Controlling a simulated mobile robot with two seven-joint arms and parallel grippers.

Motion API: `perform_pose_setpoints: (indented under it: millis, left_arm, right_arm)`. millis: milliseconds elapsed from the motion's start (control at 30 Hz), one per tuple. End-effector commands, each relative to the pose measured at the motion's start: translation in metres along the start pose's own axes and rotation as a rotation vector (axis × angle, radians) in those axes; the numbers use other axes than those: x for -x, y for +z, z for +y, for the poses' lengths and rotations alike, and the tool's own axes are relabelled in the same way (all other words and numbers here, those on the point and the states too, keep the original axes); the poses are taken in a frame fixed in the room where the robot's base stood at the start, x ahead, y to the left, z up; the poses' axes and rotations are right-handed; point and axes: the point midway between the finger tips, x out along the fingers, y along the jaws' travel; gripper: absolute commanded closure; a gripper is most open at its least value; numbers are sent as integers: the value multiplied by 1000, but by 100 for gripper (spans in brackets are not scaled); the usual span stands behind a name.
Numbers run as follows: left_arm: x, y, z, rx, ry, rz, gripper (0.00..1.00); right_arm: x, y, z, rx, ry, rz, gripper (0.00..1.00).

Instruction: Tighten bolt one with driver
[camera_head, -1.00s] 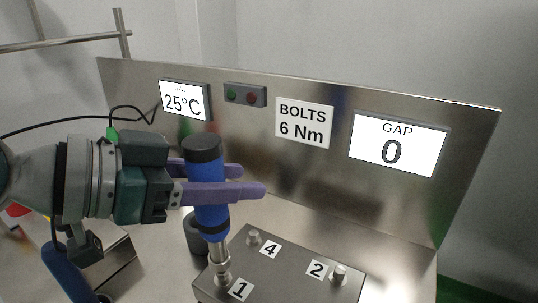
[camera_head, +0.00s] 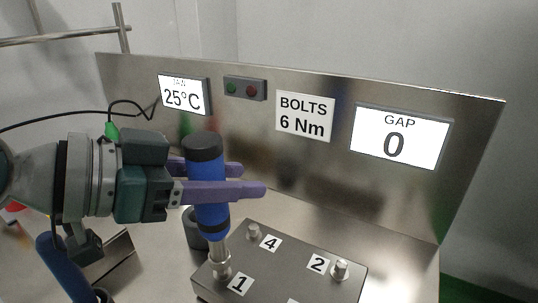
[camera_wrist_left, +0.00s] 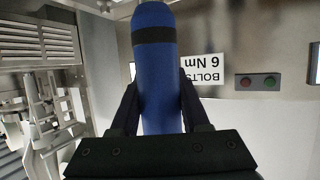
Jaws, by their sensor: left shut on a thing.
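My left gripper (camera_head: 225,181) is shut on the blue driver (camera_head: 211,216) with a black cap, which stands nearly upright. The driver also fills the middle of the left wrist view (camera_wrist_left: 157,85), between the two fingers. In the head view its metal socket end (camera_head: 221,264) is down at the corner of the metal block (camera_head: 285,268) beside label 1 (camera_head: 239,284). Bolt one is hidden under the socket, so I cannot tell how well it is seated. Bolt four (camera_head: 253,231) and bolt two (camera_head: 340,267) stand on the block. My right gripper is not in view.
Behind the block stands a metal panel (camera_head: 330,172) with a 25°C display (camera_head: 182,94), a button box (camera_head: 245,88), a "BOLTS 6 Nm" sign (camera_head: 304,116) and a GAP display (camera_head: 400,138) reading 0. A dark cylinder (camera_head: 193,230) stands behind the driver.

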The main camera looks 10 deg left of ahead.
Motion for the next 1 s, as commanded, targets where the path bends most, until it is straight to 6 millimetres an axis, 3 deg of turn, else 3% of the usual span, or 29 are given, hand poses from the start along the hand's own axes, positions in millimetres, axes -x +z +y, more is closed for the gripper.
perform_pose_setpoints:
  millis: [1000]
  left_arm:
    - [-5, 11, 0, 0, -2, 4, 100]
  right_arm:
    - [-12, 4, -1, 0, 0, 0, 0]
